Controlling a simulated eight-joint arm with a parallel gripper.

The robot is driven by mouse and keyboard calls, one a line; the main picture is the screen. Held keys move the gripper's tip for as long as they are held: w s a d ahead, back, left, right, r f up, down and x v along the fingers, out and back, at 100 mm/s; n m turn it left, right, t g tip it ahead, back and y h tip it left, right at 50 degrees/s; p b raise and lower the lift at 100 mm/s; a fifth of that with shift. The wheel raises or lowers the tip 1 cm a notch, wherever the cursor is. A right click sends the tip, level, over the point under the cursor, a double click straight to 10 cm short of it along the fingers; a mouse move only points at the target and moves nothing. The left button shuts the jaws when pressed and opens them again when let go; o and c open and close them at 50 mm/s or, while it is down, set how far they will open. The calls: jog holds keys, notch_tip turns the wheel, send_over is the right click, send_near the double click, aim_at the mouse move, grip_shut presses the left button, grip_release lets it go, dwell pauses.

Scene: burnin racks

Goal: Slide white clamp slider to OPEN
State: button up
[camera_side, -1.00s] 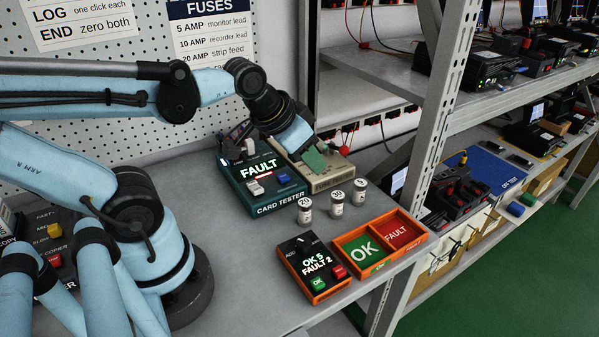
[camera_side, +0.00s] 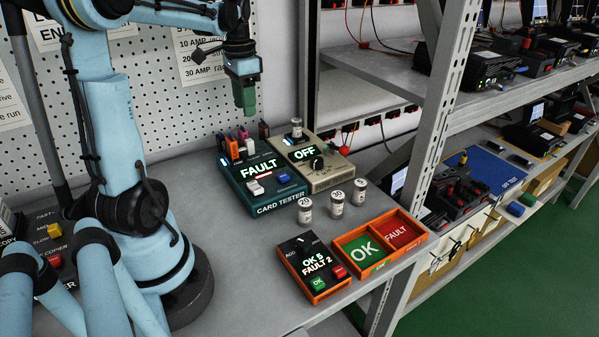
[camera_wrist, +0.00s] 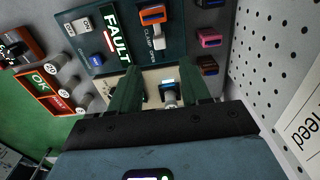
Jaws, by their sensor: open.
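The dark teal card tester (camera_side: 262,186) stands on the bench with its display reading FAULT; it also shows in the wrist view (camera_wrist: 98,60). A small white piece (camera_side: 250,146) at its back, beside an orange piece (camera_side: 232,149), looks like the clamp slider. My gripper (camera_side: 245,98) hangs above and behind the tester, touching nothing. Its green fingers (camera_wrist: 160,92) are apart and empty.
A beige box (camera_side: 330,176) reading OFF stands right of the tester, with a small canister (camera_side: 297,128) on top. Several coloured pieces stand behind the tester. Three canisters (camera_side: 337,203), a counter box (camera_side: 313,268) and an orange OK/FAULT tray (camera_side: 338,242) are in front. The pegboard rises close behind.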

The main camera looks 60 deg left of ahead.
aim_at(249, 140)
notch_tip(249, 140, down, 11)
jog(key=shift+f, duration=0.15)
dwell(0.4)
grip_shut()
dwell(0.3)
